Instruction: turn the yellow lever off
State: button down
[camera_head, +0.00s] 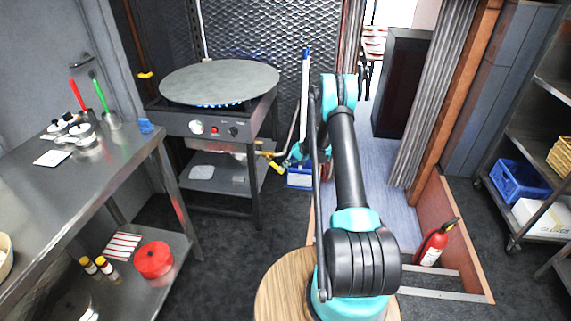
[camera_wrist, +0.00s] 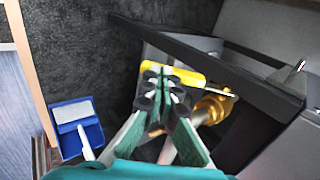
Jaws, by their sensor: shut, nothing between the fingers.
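The yellow lever (camera_wrist: 187,76) sits on a brass valve (camera_wrist: 214,106) in the wrist view, beside a dark metal frame bar. In the head view the lever (camera_head: 277,168) shows small and bright yellow beside the cooker's right front leg. My gripper (camera_wrist: 163,88) is shut and empty. Its fingertips overlap the left part of the lever in the wrist view; whether they touch it I cannot tell. In the head view my gripper (camera_head: 290,158) is low, close to the lever, and partly hidden by my arm.
The cooker (camera_head: 190,126) carries a round griddle (camera_head: 220,80) with blue flames beneath. A blue dustpan (camera_wrist: 77,128) stands near my gripper. A steel table (camera_head: 100,175) is at left, a fire extinguisher (camera_head: 433,246) at right. Dark floor (camera_head: 225,260) is clear between table and my base.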

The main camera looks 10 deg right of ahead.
aim_at(278, 171)
jog(key=x, duration=0.3)
jog(key=shift+d+f, duration=0.2)
jog(key=shift+f, duration=0.1)
jog(key=shift+x, duration=0.95)
jog(key=shift+w+a+f, duration=0.15)
jog(key=shift+a+f, duration=0.05)
jog(key=shift+a, duration=0.3)
jog(key=shift+w+a+f, duration=0.2)
jog(key=shift+a+f, duration=0.05)
jog(key=shift+a, duration=0.35)
jog(key=shift+s+d, duration=0.1)
jog(key=shift+d, duration=0.3)
jog(key=s+d, duration=0.4)
jog(key=d, duration=0.8)
jog(key=shift+d, duration=0.3)
jog(key=shift+r, duration=0.1)
